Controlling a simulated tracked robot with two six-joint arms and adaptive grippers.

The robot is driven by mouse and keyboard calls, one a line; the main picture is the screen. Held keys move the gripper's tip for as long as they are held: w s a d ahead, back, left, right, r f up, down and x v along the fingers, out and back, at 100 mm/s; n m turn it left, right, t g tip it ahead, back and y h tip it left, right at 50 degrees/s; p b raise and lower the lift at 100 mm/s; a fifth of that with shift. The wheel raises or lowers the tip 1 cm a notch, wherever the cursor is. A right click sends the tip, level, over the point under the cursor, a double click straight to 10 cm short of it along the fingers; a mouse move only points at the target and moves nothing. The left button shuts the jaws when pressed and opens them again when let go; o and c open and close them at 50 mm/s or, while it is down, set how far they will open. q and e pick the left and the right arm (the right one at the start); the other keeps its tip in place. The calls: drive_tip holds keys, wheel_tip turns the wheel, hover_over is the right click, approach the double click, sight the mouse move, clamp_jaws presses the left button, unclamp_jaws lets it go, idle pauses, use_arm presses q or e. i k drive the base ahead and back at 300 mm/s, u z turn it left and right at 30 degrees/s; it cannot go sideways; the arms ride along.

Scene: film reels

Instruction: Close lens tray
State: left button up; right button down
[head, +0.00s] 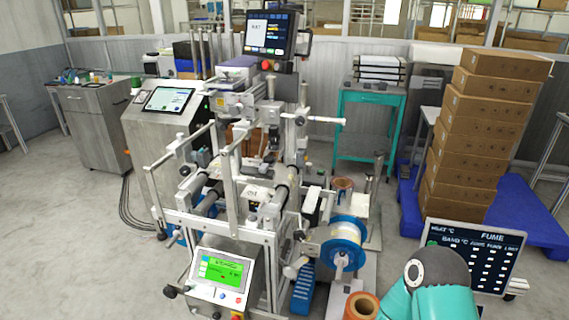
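I cannot make out a lens tray in the head view. A large film-reel machine (255,190) stands in the middle, with rails, rollers and a white-and-blue reel (342,245) on its right side. A small panel with a green screen (222,272) is at its front. A teal and dark arm part, apparently mine, shows at the bottom right. Neither of my grippers is in view.
A dark sign board (475,252) stands at the right. A teal cart (368,125) is behind. A metal cabinet (92,125) is at the left. The floor at the left front is clear.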

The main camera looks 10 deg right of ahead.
sight(264, 167)
drive_tip(key=z, duration=0.1)
drive_tip(key=i, duration=1.2)
drive_tip(key=u, duration=0.25)
